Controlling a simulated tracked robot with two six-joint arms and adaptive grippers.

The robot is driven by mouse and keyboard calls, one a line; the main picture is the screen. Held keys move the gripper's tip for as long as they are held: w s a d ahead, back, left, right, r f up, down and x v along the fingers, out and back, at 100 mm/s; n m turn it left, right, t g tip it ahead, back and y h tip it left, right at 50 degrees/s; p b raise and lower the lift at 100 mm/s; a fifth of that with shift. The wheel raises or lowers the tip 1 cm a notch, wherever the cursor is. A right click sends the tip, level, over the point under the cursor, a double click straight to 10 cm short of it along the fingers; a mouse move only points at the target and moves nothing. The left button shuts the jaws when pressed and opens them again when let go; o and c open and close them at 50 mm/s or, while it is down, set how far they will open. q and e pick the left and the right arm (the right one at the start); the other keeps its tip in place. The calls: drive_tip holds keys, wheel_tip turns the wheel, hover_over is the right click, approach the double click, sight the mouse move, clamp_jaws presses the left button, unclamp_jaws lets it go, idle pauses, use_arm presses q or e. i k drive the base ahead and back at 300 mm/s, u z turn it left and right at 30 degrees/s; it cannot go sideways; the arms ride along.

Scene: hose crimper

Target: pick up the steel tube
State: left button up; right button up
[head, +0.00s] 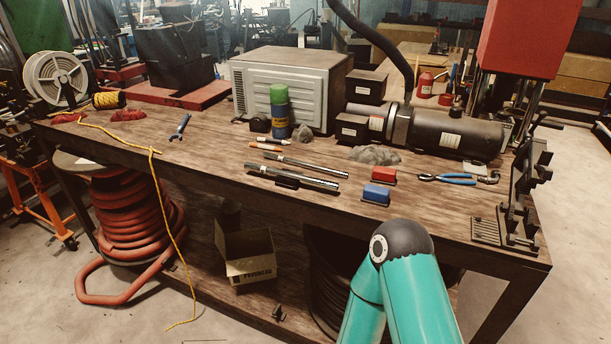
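Two long, thin metal bars lie nearly parallel on the wooden workbench (235,161). The rear steel tube (312,166) is slim and grey with a darker left end. The front bar (305,179) is thicker, with a shiny right part and a dark piece at its front side. I cannot tell for sure which one is the steel tube of the task. Neither of my grippers is in view. Only a teal link of my arm with a dark joint shows at the bottom, in front of the bench edge.
A red block (384,175) and a blue block (376,194) sit right of the bars. A crimper cylinder (455,134), grey box (290,85) and spray can (279,112) are behind.

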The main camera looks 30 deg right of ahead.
sight(315, 181)
drive_tip(key=u, duration=0.05)
drive_tip(key=i, duration=1)
drive_tip(key=z, duration=0.05)
